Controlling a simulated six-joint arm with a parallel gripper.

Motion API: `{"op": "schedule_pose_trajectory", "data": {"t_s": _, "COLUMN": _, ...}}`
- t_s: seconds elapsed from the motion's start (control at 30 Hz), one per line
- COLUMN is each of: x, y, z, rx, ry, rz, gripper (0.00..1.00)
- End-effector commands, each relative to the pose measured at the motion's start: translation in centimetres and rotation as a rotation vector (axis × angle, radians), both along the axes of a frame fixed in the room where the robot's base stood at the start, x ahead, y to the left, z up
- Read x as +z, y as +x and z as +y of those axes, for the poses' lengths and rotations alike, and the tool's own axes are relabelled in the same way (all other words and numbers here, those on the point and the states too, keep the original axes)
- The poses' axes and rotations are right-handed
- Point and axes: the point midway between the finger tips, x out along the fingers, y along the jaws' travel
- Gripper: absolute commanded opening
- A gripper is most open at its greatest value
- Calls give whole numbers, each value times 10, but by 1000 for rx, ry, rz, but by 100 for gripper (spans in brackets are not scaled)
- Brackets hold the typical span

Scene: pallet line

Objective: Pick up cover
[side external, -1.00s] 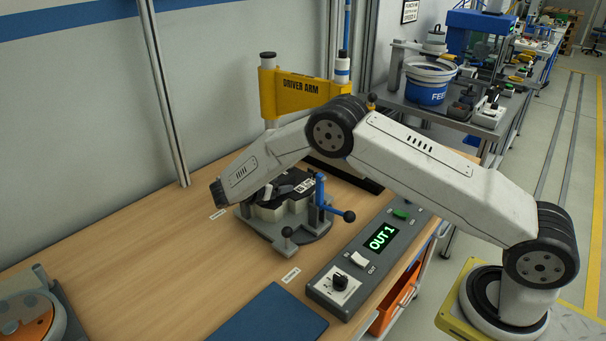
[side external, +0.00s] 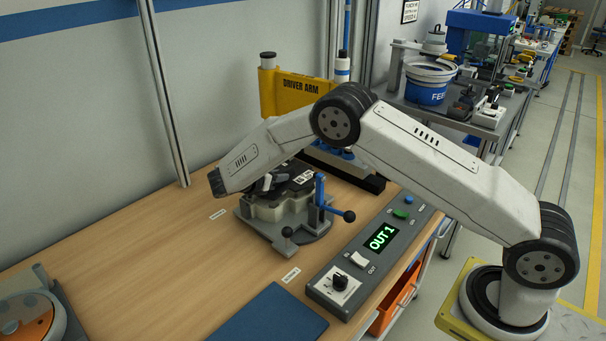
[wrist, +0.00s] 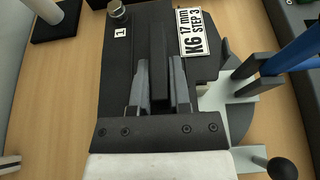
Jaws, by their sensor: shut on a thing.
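The cover (wrist: 118,72) is a black plate with a raised black bar, a "1" tag, a silver bolt and a white "K6 17 mm STEP 3" label. My gripper (wrist: 159,68) is shut on the bar, one grey finger on each side. In the side view my gripper (side external: 264,184) and the cover (side external: 298,173) are over the pale body of the grey fixture (side external: 283,238). The cover looks slightly raised above it, but my arm and gripper hide part of the gap.
A blue clamp handle (side external: 321,192) stands at the fixture's right. A control box (side external: 345,270) reads OUT 1. The yellow driver arm (side external: 290,92) is behind. A blue mat (side external: 268,315) lies in front; the table's left middle is clear.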

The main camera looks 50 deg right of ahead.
Motion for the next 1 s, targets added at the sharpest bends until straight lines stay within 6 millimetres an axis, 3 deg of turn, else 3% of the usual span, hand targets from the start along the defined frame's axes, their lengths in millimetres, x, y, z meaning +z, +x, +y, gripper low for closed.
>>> {"op": "schedule_pose_trajectory", "data": {"t_s": 0.43, "x": 62, "y": 0, "z": 0, "rx": -1, "ry": 0, "rz": -2, "gripper": 0}}
{"op": "schedule_pose_trajectory", "data": {"t_s": 1.0, "x": 71, "y": 0, "z": 0, "rx": 0, "ry": -1, "rz": 0, "gripper": 0}}
